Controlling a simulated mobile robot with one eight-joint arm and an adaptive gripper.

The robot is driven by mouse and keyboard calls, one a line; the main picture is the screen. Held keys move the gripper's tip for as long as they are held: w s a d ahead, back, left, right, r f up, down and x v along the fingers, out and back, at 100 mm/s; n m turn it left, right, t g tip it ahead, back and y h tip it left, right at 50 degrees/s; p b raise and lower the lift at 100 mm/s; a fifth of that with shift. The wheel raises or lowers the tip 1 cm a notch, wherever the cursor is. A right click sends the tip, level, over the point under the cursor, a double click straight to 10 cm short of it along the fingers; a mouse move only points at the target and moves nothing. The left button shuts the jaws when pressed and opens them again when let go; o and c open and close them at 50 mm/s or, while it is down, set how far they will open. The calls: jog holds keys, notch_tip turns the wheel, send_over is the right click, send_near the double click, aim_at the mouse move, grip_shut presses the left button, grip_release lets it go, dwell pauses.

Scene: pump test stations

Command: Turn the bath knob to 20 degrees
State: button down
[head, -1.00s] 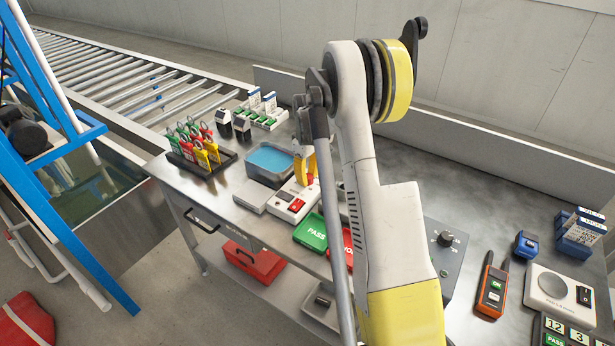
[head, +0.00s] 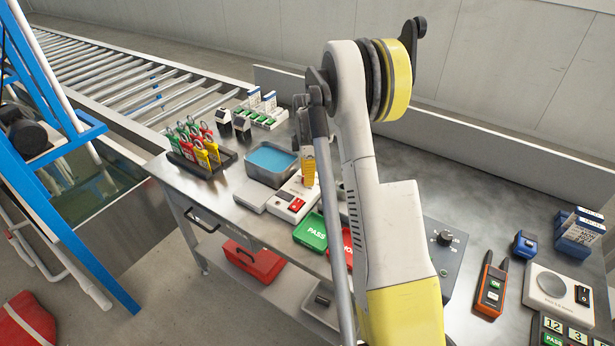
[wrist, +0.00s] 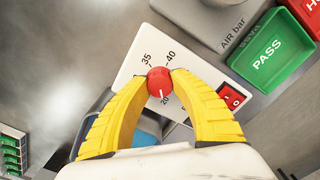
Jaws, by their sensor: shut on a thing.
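The red bath knob (wrist: 159,82) sits on a white control box (wrist: 133,72) with printed marks 35, 40 and 20. A short white pointer line on the knob lies on the side of the 20 mark. My gripper (wrist: 160,80) is shut on the knob, with its yellow fingers on either side. In the head view, my gripper (head: 309,178) is over the control box (head: 282,212), and the knob is hidden behind the fingers. The metal bath (head: 270,184) with blue liquid stands beside the box.
A red rocker switch (wrist: 235,98) is close to the right finger. A green PASS tray (wrist: 268,55) and a grey AIR bar plate (wrist: 228,20) lie nearby. In the head view, a rack of coloured tags (head: 226,160) stands left of the bath.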

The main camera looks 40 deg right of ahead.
jog(key=shift+n, duration=0.4)
jog(key=c, duration=1)
grip_release()
notch_tip(320, 180, up, 12)
jog(key=shift+f, duration=0.1)
